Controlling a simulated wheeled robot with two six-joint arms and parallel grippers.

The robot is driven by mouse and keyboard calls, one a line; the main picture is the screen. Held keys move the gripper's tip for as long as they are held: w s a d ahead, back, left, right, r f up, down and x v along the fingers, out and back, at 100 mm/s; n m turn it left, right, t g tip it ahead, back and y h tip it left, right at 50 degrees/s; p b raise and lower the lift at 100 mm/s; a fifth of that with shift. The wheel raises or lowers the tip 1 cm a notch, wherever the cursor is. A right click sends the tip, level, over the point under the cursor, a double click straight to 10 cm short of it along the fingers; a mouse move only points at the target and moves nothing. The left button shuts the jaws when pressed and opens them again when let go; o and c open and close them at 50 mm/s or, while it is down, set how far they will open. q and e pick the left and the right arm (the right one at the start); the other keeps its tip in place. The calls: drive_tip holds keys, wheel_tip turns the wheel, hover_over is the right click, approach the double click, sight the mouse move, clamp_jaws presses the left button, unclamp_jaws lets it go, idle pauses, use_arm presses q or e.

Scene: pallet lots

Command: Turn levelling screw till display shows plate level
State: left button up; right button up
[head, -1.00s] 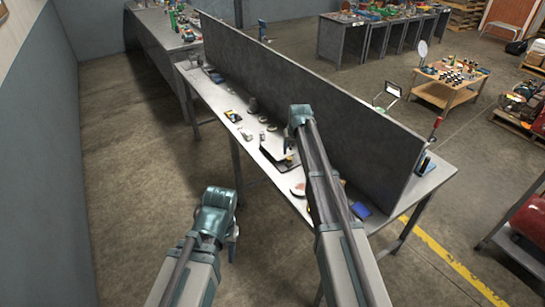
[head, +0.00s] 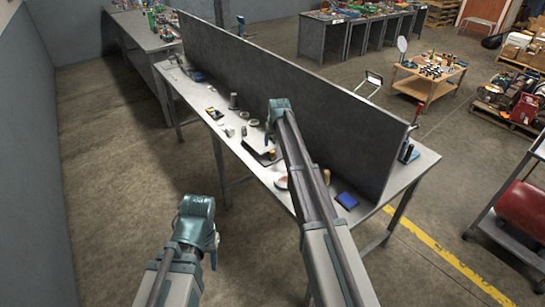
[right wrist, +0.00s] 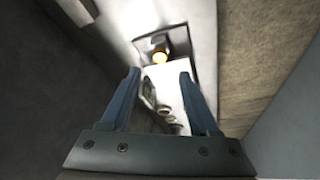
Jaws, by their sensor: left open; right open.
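A white plate (right wrist: 172,90) on a dark base (right wrist: 145,42) lies ahead of my right gripper in the right wrist view. A yellow, brightly lit knob (right wrist: 160,55), perhaps the levelling screw, stands at the plate's far end. My right gripper (right wrist: 160,75) is open, its two blue fingers apart with no object clearly held between them. In the head view the plate (head: 258,146) is on the bench, partly hidden by my right arm. My left gripper (head: 214,262) is open, off the bench over the floor. I cannot make out a display reading.
The grey bench (head: 190,92) has a tall dark panel (head: 330,110) along its back. Several small parts lie left of the plate; a blue item (head: 347,200) lies to the right. A wooden cart (head: 428,80) stands behind the panel. The floor at left is clear.

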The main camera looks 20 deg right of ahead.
sight(272, 151)
drive_tip(key=b+x, duration=0.6)
drive_tip(key=x, duration=0.2)
clamp_jaws()
